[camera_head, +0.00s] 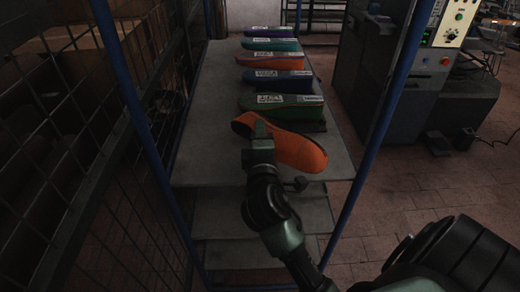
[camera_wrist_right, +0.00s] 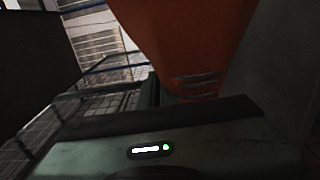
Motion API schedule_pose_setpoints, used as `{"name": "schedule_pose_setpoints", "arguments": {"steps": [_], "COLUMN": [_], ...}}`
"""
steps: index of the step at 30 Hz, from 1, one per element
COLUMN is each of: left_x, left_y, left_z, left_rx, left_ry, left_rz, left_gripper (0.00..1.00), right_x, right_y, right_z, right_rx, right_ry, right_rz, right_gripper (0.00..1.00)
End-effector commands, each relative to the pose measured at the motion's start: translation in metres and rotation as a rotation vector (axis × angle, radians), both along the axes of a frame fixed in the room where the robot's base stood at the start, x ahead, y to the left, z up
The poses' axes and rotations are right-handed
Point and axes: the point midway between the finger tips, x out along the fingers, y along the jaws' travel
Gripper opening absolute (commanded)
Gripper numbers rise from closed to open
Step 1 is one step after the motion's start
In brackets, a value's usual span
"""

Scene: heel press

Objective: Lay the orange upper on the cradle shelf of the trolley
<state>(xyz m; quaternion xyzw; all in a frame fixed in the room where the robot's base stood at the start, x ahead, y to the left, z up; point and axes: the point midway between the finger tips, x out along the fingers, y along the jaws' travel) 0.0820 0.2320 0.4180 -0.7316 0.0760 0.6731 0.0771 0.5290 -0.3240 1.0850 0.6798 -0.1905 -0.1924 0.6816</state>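The orange upper (camera_head: 298,150), an open-topped shoe shape, is at the near end of the trolley's top shelf (camera_head: 205,150) in the head view. My right gripper (camera_head: 261,132) is at its near side, with a finger at the opening's edge, and looks shut on its wall. In the right wrist view the orange upper (camera_wrist_right: 190,40) fills the upper middle, close against the gripper (camera_wrist_right: 155,95). I cannot tell whether the upper touches the shelf or hangs just above it. My left gripper is not in view.
A row of labelled uppers lies behind on the shelf: green (camera_head: 268,105), blue-purple (camera_head: 278,80), another orange (camera_head: 270,59), teal and purple. Blue trolley posts (camera_head: 376,130) flank the shelf. A wire mesh cage (camera_head: 85,140) stands left, a machine (camera_head: 375,75) right.

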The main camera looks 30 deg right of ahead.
Motion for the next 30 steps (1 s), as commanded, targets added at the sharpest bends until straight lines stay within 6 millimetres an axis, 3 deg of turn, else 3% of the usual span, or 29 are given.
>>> {"name": "schedule_pose_setpoints", "arguments": {"steps": [13, 26, 29, 30], "left_x": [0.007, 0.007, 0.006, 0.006], "left_y": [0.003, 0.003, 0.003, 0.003], "left_z": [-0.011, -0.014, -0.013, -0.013], "left_rx": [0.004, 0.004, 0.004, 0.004], "left_ry": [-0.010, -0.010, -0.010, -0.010], "left_rz": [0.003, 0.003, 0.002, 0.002], "left_gripper": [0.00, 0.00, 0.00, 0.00], "right_x": [0.000, 0.000, 0.000, 0.000], "right_y": [0.000, 0.000, 0.000, 0.000], "right_z": [-0.054, -0.061, -0.060, -0.060], "right_rx": [-0.001, -0.001, 0.000, 0.000], "right_ry": [0.001, -0.003, -0.001, -0.001], "right_rz": [0.000, 0.001, 0.000, 0.000], "right_gripper": [0.00, 0.00, 0.22, 0.25]}}
